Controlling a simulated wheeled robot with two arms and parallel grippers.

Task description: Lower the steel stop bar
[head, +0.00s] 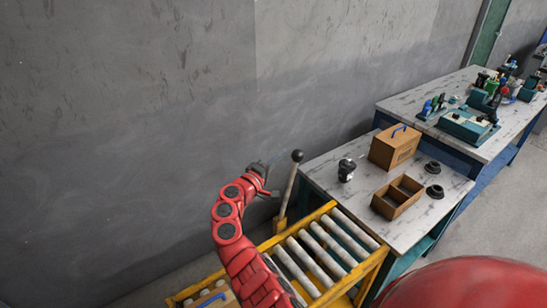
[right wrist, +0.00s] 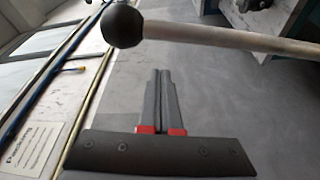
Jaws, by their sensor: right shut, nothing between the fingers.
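The steel stop bar (head: 288,187) is a grey rod with a black ball at its top. It stands tilted, near upright, on a yellow mount at the far edge of the roller conveyor. In the right wrist view the bar (right wrist: 220,37) runs across the top, with its ball at the left. My right gripper (head: 271,192) is just left of the bar in the head view. Its fingers (right wrist: 162,78) are shut and empty, pointing toward the bar, with no clear contact. My left gripper is not in view.
The yellow conveyor frame (head: 371,266) carries grey rollers (head: 318,255). A wooden box (head: 222,298) is partly hidden by my right arm. A marble-topped table (head: 420,217) at right holds a closed wooden box (head: 394,149) and an open one (head: 397,197). A grey wall stands behind.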

